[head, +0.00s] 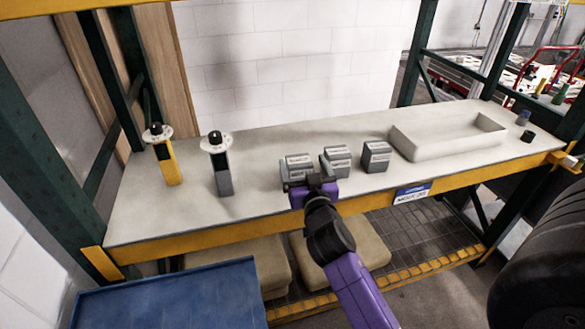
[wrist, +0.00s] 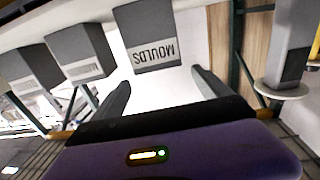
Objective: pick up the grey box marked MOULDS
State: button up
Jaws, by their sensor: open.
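My gripper (wrist: 160,80) is open and empty. Its two fingers point toward the box, which lies just beyond the fingertips and roughly between them. In the head view my gripper (head: 309,184) is at the front of this box and hides its lower part.
Two similar grey boxes, one in the middle (head: 336,162) and one at right (head: 376,157), stand close by. A shallow tray (head: 405,145) is farther right. A grey holder (head: 224,180) and a yellow holder (head: 170,170) stand left. A yellow beam (head: 200,246) edges the shelf.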

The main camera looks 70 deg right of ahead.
aim_at(302, 174)
notch_tip(302, 174, down, 2)
jog(key=shift+s+a+f+b, duration=0.15)
jog(key=shift+b, duration=0.3)
jog(key=shift+f+b, duration=0.95)
jog(key=shift+p+x, duration=0.45)
jog(key=shift+x, duration=0.45)
jog(key=p+x, duration=0.2)
jog(key=x, duration=0.3)
jog(key=shift+a+f, duration=0.1)
jog(key=shift+w+d+f, duration=0.15)
jog(key=shift+w+d, duration=0.3)
jog(key=shift+c, duration=0.5)
jog(key=c, duration=1.7)
